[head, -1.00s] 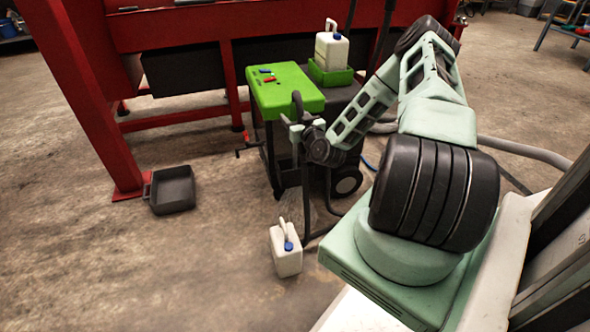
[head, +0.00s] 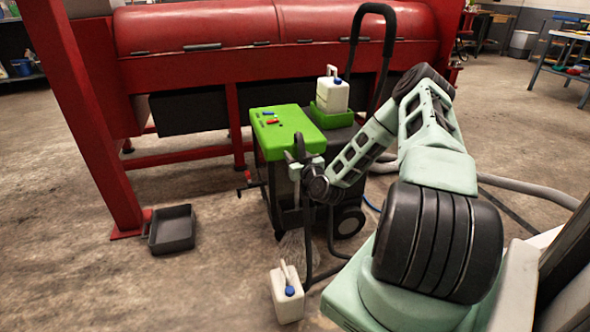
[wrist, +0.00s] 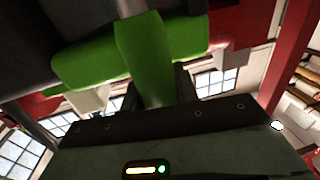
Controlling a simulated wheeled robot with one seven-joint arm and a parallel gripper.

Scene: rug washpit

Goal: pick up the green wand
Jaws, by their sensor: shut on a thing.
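My gripper (head: 297,171) is at the near edge of the cart's green top in the head view. In the wrist view my gripper (wrist: 157,90) is shut on the green wand (wrist: 146,55), whose broad green part stands between the two dark fingers. The wand's ends are not clear there. In the head view I cannot make out its green part against the cart, and a dark upright piece shows at the fingers.
The cart's green top (head: 277,128) carries small coloured items. A white jug (head: 333,94) stands in a green tray behind it. Another white jug (head: 287,296) and a black bin (head: 172,230) are on the floor. A red machine (head: 190,65) stands behind. Floor at left is open.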

